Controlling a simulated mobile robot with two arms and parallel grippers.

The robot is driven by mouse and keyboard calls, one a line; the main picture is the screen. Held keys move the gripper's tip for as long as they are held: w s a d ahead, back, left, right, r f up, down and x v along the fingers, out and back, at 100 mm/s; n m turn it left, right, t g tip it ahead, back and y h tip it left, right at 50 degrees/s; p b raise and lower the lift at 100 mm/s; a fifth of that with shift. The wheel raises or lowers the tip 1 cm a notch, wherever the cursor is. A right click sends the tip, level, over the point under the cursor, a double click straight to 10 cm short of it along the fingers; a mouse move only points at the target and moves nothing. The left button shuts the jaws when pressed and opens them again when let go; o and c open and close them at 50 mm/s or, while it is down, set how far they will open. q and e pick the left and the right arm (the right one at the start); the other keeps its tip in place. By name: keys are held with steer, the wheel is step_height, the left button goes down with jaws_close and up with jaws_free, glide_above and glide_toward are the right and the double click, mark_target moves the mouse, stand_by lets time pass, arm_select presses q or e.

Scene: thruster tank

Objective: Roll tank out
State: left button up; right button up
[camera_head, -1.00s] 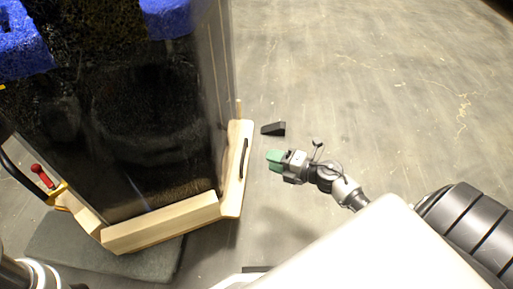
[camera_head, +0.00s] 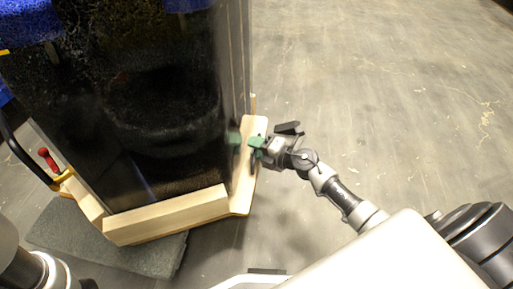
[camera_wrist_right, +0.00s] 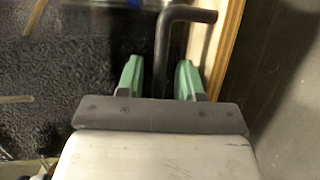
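The tall dark tank (camera_head: 140,90) stands on a pale wooden base (camera_head: 170,216) at the left of the head view. A dark bar handle (camera_head: 254,165) is on the base's right side and is partly hidden by my right gripper (camera_head: 257,146). In the right wrist view, the green fingers of this gripper (camera_wrist_right: 158,80) are apart, one on each side of the handle (camera_wrist_right: 164,50). A gap shows between the handle and each finger. My left gripper is out of view; only part of my left arm shows at the lower left.
A red-knobbed lever (camera_head: 47,159) and a dark curved bar (camera_head: 22,150) are at the tank's left. A grey mat (camera_head: 150,254) lies partly under the base. The floor at the right is clear.

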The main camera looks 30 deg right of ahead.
jaws_close()
steer(key=shift+s+d, duration=0.1)
steer(key=shift+s+d+p, duration=0.4)
steer(key=shift+s+d, duration=0.25)
steer(key=shift+d, duration=0.3)
steer(key=shift+c, duration=1.9)
jaws_free()
steer(key=shift+d, duration=0.1)
steer(key=o, duration=0.4)
steer(key=shift+a, duration=0.2)
steer(key=shift+w+a+r, duration=0.1)
steer(key=shift+r, duration=0.05)
